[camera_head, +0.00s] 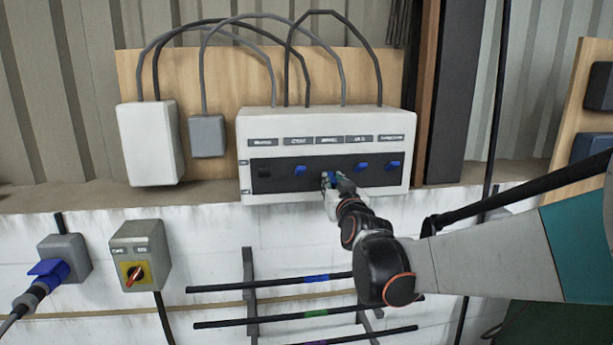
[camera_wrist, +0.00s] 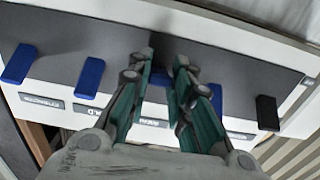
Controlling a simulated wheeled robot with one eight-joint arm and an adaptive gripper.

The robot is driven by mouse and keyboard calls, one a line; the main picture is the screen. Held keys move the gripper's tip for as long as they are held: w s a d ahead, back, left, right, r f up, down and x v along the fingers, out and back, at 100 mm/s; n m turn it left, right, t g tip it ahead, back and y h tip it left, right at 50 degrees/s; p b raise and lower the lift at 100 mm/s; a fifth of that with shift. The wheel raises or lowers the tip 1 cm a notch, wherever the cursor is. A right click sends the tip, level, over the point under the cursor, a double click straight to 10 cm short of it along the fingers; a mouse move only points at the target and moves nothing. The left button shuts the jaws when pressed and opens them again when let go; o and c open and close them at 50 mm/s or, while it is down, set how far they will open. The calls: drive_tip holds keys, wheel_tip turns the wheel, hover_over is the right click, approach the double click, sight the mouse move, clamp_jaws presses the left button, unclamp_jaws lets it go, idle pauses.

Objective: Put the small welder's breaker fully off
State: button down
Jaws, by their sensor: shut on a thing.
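The breaker box (camera_head: 225,180), no, the white breaker panel (camera_head: 325,125) has a dark strip with a row of levers under small labels that I cannot read for certain. My gripper (camera_head: 329,181) is at the middle lever, and its fingers also show in the wrist view (camera_wrist: 161,62). They are closed around the middle blue lever (camera_wrist: 157,92), mostly hidden between them. Other blue levers stand at either side, one (camera_head: 300,170) to the left and two (camera_head: 362,166) to the right. A black lever (camera_head: 264,174) is at the far left. I cannot tell the held lever's exact position.
A white box (camera_head: 148,143) and a small grey box (camera_head: 207,136) are left of the panel, with cables looping above. Below are a yellow-plated red rotary switch (camera_head: 136,273), a blue plug (camera_head: 48,275) and a rack of rods (camera_head: 315,279).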

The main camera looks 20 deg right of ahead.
drive_tip(key=shift+f, duration=0.1)
drive_tip(key=f+t+b, duration=0.1)
drive_tip(key=t+b, duration=0.1)
drive_tip(key=b, duration=0.3)
drive_tip(key=shift+w+f, duration=0.15)
drive_tip(key=shift+f, duration=0.05)
drive_tip(key=t+b, duration=0.1)
drive_tip(key=b, duration=0.1)
drive_tip(key=t+b, duration=0.1)
drive_tip(key=shift+w+d+f+b, duration=0.1)
drive_tip(key=shift+w+f+b, duration=0.15)
drive_tip(key=shift+b, duration=0.15)
drive_tip(key=shift+r, duration=0.1)
drive_tip(key=c, duration=1.4)
unclamp_jaws()
drive_tip(key=shift+c, duration=0.2)
